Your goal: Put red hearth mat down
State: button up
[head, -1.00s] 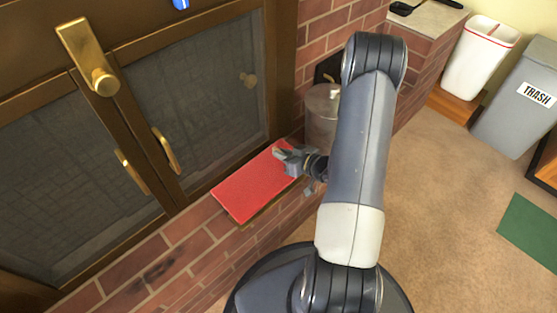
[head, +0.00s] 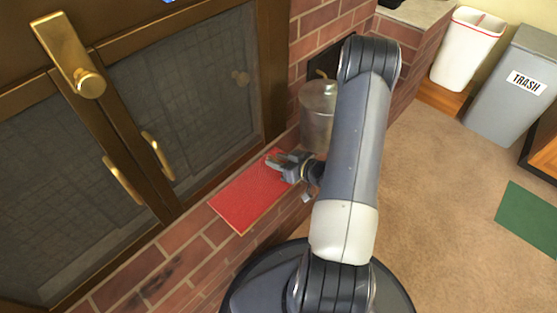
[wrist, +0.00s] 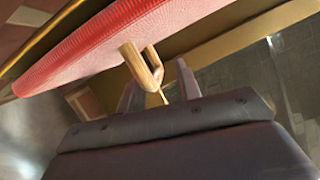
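The red hearth mat (head: 243,202) is a flat red rectangle. It lies along the brick hearth ledge in front of the fireplace doors in the head view. In the wrist view its ribbed red surface (wrist: 85,62) crosses the top. My gripper (head: 277,165) is over the mat's far right end. Its fingers look apart, also in the wrist view (wrist: 156,92). A tan, U-shaped piece (wrist: 141,68) shows between them; I cannot tell what it belongs to. Contact between the fingertips and the mat is unclear.
Fireplace doors (head: 182,95) with brass handles stand behind the mat. A grey metal canister (head: 318,108) stands close to my gripper. A white bin (head: 466,50), a grey trash bin (head: 508,88) and a green mat (head: 530,228) are at right. Carpet between is clear.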

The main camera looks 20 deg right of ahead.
jog(key=shift+r, duration=0.15)
jog(key=shift+s+d+r+p, duration=0.15)
jog(key=shift+s+d+p, duration=0.1)
jog(key=shift+s+p, duration=0.05)
jog(key=p+v, duration=0.3)
jog(key=v, duration=0.8)
dwell(0.4)
